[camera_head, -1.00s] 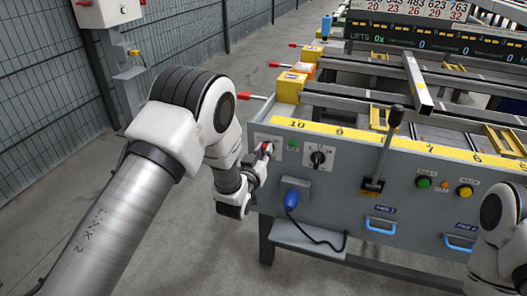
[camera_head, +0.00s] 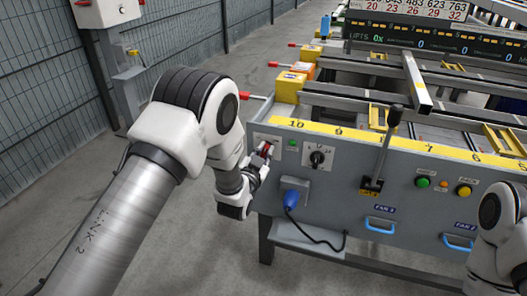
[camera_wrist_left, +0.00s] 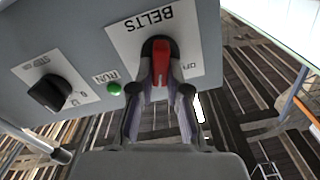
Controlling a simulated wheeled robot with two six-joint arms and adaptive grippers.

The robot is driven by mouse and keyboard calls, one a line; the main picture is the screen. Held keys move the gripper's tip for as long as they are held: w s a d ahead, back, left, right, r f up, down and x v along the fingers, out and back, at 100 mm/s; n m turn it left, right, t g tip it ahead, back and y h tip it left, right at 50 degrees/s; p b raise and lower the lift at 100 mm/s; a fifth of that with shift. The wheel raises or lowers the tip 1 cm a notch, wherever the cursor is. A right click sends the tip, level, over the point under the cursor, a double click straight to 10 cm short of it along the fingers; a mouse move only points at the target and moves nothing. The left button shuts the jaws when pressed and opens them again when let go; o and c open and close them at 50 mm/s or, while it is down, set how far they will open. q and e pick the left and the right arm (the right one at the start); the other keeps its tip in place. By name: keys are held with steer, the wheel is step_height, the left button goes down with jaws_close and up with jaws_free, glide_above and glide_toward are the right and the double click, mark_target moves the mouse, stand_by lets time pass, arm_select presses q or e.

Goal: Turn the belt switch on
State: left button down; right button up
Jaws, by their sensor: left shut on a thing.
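The belt switch (camera_wrist_left: 161,62) is a red handle on a dark round base, on a white plate (camera_wrist_left: 122,38) marked BELTS. In the head view, the switch (camera_head: 267,148) is at the upper left of the grey panel, partly covered by my fingers. My left gripper (camera_head: 263,158) is at the panel front. In the left wrist view, the left gripper (camera_wrist_left: 161,78) has one finger on each side of the red handle and is shut on it. The handle lies nearly upright in that view. My right gripper is out of the head view; only part of that arm shows at lower right.
A green RUN lamp (camera_wrist_left: 114,88) and a black step knob (camera_wrist_left: 50,93) sit beside the switch. A blue plug (camera_head: 292,198) with a cable is below. A tall black lever (camera_head: 385,150) stands further right. Open floor lies left of the table.

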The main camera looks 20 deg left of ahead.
arm_select(q)
steer(key=m, duration=0.5)
steer(key=shift+d+f, duration=0.1)
steer(key=shift+d, duration=0.1)
stand_by(0.3)
steer(key=c, duration=1.1)
jaws_free()
steer(key=shift+c, duration=0.2)
steer(key=shift+s, duration=0.1)
steer(key=s, duration=1.2)
steer(key=shift+a, duration=0.2)
steer(key=shift+w, duration=0.1)
